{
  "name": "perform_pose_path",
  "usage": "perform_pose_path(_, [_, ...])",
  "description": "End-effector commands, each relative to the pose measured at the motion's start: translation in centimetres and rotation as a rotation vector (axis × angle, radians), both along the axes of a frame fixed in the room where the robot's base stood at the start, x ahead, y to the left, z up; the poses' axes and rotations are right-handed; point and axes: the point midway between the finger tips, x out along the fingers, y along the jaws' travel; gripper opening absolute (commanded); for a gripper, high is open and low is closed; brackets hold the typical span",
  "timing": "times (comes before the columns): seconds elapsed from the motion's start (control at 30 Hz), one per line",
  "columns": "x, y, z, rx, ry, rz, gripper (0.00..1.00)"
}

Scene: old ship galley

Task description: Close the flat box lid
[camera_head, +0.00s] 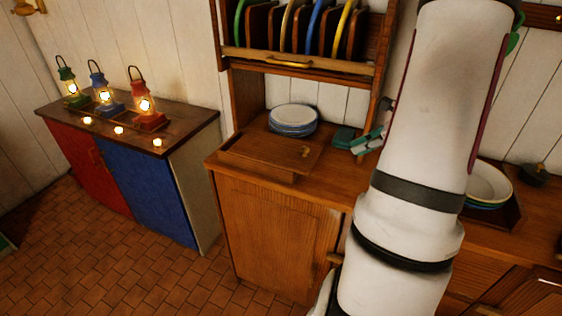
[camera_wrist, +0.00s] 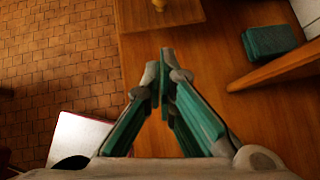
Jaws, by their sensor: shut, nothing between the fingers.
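The flat box (camera_head: 255,171) is a low brown wooden box on the counter, left of my arm. Its lid (camera_head: 265,148) lies down over it, looking flat, with a small brass knob (camera_head: 305,152) near its right edge. I cannot tell whether a thin gap remains under the lid. In the wrist view, part of the lid (camera_wrist: 185,14) and the knob (camera_wrist: 158,5) show at the top edge. My gripper (camera_head: 355,148), with teal fingers, is right of the box and apart from it. In the wrist view its fingertips (camera_wrist: 160,65) are together and empty, over bare counter.
A stack of plates (camera_head: 293,120) stands behind the box. A dark green block (camera_wrist: 268,41) lies near a wooden upright, right of my gripper. A plate rack (camera_head: 300,55) hangs above. More plates (camera_head: 487,186) stand at the right. Lit lanterns (camera_head: 147,113) stand on the left cabinet.

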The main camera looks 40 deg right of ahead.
Motion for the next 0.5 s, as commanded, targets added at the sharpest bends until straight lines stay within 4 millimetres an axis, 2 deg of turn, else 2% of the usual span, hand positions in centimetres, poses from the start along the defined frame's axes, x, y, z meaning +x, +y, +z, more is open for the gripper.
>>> perform_pose_path(0.07, [-0.7, -0.4, -0.1, 0.000, 0.005, -0.021, 0.00])
perform_pose_path(0.17, [-0.3, -0.4, -0.5, 0.000, 0.006, -0.023, 0.00])
perform_pose_path(0.5, [3.9, 0.6, -4.8, 0.002, 0.007, -0.018, 0.00])
